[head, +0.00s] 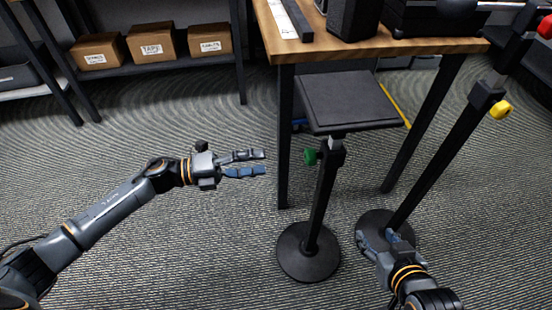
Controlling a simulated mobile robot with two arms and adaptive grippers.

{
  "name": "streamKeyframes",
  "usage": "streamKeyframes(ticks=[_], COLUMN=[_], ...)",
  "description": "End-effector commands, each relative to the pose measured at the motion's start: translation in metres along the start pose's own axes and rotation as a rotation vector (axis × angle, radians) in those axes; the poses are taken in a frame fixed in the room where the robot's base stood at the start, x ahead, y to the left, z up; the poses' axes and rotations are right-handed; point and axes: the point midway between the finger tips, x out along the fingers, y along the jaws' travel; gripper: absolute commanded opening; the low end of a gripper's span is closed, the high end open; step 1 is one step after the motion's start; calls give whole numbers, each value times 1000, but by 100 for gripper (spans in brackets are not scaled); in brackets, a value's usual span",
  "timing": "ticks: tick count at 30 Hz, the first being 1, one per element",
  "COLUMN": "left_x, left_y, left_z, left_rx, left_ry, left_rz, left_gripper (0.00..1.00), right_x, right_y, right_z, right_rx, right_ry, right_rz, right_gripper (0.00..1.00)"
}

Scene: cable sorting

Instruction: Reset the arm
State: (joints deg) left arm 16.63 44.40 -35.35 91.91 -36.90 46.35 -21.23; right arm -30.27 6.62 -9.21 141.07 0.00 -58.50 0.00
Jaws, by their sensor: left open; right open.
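My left arm reaches in from the lower left over the carpet. My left gripper (254,163) is open and empty, with its fingers pointing right, left of the black stand. My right gripper (378,242) is at the lower right, seen from above and behind, in front of the round base of the right stand. Its fingers are partly hard to make out against that dark base, and I see nothing held in it.
A black stand (320,205) with a flat square top (345,100) and green knob stands between my grippers. A second stand (445,150) with a yellow knob leans in view at right. A wooden table (420,47) is behind. Shelf boxes (151,43) are at the back left.

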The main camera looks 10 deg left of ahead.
Motion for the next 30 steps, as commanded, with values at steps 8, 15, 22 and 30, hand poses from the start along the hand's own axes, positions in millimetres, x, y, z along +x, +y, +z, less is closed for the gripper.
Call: streamKeyframes(ticks=[8,15,22,30], left_x=[-15,-15,-14,21], left_y=[0,0,-1,-25], left_z=[0,0,0,5], left_rx=[2,1,-3,-248], left_ry=[1,1,-5,-283], left_rz=[-1,-1,-4,-144], left_gripper=[61,61,61,61], right_x=[0,0,0,0], right_y=[0,0,0,0], right_z=[0,0,0,0], right_rx=[0,0,0,0], right_ry=[0,0,0,0], right_rz=[0,1,0,0], right_gripper=[53,53,53,53])
